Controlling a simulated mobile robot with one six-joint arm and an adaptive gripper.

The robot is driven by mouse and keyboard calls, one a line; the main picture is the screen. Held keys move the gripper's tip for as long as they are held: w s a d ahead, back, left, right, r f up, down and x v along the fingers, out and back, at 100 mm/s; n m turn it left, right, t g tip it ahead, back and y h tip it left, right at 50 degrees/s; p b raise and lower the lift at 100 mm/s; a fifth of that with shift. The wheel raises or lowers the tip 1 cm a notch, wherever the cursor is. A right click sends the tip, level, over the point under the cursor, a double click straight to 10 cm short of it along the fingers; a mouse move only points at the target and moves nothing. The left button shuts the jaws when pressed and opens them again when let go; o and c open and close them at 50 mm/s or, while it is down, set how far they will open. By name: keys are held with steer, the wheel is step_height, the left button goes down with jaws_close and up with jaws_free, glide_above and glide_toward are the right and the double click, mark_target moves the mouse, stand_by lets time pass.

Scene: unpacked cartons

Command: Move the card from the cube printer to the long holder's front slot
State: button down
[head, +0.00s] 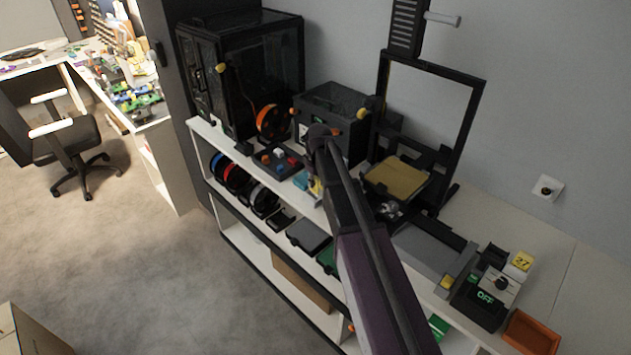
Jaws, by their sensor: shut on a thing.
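My arm reaches in from the lower right, and its dark wrist covers much of my gripper (316,172). The gripper is low over the white bench top, in front of the cube printer (345,112), a small dark boxy machine. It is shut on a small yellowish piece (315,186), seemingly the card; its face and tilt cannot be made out. A long grey block (428,248) on the bench to the right may be the long holder. My arm passes close to its left end, and its slots cannot be told apart.
A large black enclosed printer (205,75) stands left. An open-frame printer with a tan bed (395,180) stands right of my wrist. A tray with coloured knobs (275,162), a device reading OFF (485,297), a yellow 27 tag (522,260) and an orange tray (530,333) crowd the bench.

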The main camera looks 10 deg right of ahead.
mark_target(313, 192)
steer(key=shift+f+b, duration=1.75)
steer(key=shift+f, duration=0.05)
steer(key=c, duration=0.6)
jaws_free()
steer(key=shift+c, duration=0.2)
step_height(313, 192, up, 9)
steer(key=p, duration=0.9)
steer(key=shift+s, duration=0.1)
steer(key=shift+r+p, duration=0.6)
